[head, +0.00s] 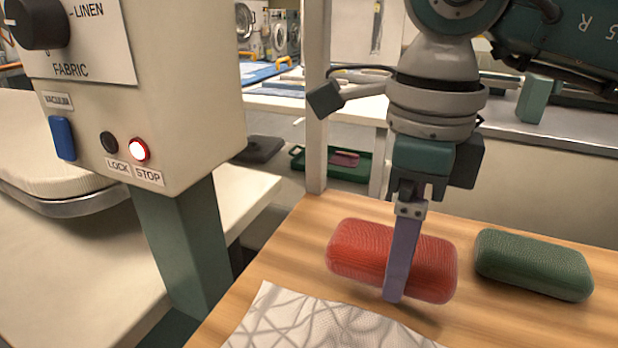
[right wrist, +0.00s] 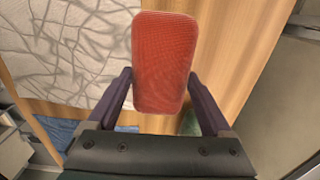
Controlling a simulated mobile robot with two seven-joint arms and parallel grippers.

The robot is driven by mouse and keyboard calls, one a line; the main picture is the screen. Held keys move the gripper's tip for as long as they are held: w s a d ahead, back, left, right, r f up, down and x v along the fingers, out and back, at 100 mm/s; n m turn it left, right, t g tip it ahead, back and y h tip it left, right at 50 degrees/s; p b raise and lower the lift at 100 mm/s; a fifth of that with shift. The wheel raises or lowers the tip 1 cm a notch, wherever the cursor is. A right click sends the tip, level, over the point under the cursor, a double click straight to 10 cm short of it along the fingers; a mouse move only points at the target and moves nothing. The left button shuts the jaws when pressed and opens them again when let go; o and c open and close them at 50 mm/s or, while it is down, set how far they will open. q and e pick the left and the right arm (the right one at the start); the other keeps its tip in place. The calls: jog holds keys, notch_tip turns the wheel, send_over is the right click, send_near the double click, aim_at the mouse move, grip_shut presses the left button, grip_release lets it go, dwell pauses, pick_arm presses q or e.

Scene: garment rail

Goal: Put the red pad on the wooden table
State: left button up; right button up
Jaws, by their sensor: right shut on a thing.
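The red pad (head: 355,252) is a rounded, textured block, at or just above the wooden table (head: 285,250); I cannot tell whether it touches the top. My right gripper (head: 396,284) reaches down from above, with one purple finger across the pad's near side. In the right wrist view, its two fingers flank the near end of the red pad (right wrist: 164,55), so it is shut on the pad. The far finger is hidden behind the pad in the head view. My left gripper is not in view.
A green pad (head: 533,264) lies just right of the red one. A patterned white cloth (head: 310,325) covers the table's near part. A control box (head: 150,100) on a green post stands at the left. A green tray (head: 345,170) is beyond the table.

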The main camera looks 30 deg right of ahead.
jog(key=w+d, duration=0.2)
jog(key=d, duration=0.1)
jog(key=w+d, duration=0.3)
jog(key=shift+w+d, duration=0.25)
jog(key=shift+w, duration=0.1)
jog(key=shift+w+d+f, duration=0.1)
jog(key=shift+f, duration=1.65)
jog(key=shift+f+b, duration=0.2)
jog(key=shift+b, duration=0.15)
jog(key=o, duration=1.3)
jog(key=shift+r, duration=0.1)
notch_tip(320, 180, up, 8)
jog(key=shift+f+p, duration=0.15)
jog(key=shift+p, duration=0.3)
